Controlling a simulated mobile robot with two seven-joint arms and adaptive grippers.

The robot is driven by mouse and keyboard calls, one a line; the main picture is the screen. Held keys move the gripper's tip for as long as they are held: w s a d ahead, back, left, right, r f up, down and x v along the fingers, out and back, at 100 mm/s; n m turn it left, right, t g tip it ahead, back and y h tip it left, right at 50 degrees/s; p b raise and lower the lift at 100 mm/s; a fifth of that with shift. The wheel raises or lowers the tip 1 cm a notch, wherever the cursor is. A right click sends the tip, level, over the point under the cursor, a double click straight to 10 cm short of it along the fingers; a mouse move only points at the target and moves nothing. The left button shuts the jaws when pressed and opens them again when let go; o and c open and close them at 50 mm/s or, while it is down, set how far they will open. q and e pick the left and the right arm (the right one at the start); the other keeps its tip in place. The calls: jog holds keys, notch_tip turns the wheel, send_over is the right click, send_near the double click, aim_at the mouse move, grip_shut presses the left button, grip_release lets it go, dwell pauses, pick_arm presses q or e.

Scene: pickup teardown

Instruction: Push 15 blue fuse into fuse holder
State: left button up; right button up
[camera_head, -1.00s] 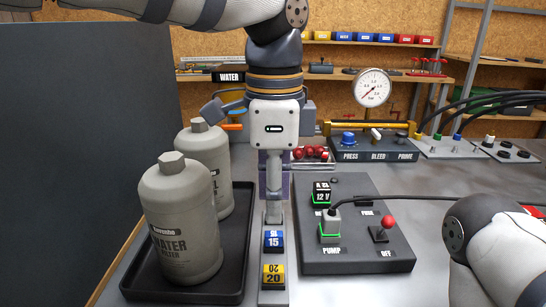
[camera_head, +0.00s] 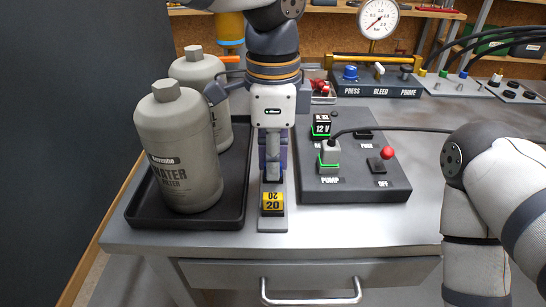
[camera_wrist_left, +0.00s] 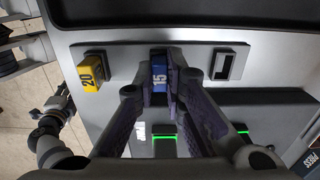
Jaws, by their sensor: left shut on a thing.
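The blue 15 fuse (camera_wrist_left: 159,75) is between the fingers of my left gripper (camera_wrist_left: 160,92) in the left wrist view, lined up with the middle place of the grey fuse holder strip (camera_wrist_left: 128,60). My left gripper (camera_head: 273,178) is shut on it, coming down from above in the head view, where its fingers hide the fuse. I cannot tell how deep the fuse sits. The yellow 20 fuse (camera_head: 273,203) stands in the holder's near end and also shows in the wrist view (camera_wrist_left: 92,70). An empty slot (camera_wrist_left: 222,65) is on the other side. My right gripper is not clearly seen.
A black tray (camera_head: 185,222) with two grey water filter bottles (camera_head: 180,150) stands left of the holder. A dark panel (camera_head: 350,190) with a pump plug and red-knobbed lever (camera_head: 386,153) is close on the right. Bare bench lies in front.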

pick_arm(q)
jog(key=shift+r, duration=0.15)
grip_shut()
jog(key=shift+r, duration=0.9)
pick_arm(e)
jog(key=shift+w+r, duration=0.35)
jog(key=shift+w, duration=0.05)
pick_arm(q)
jog(key=shift+r+p, duration=0.35)
jog(key=shift+r, duration=1.7)
pick_arm(e)
jog(key=shift+w+r+t, duration=0.4)
jog(key=shift+w, duration=0.05)
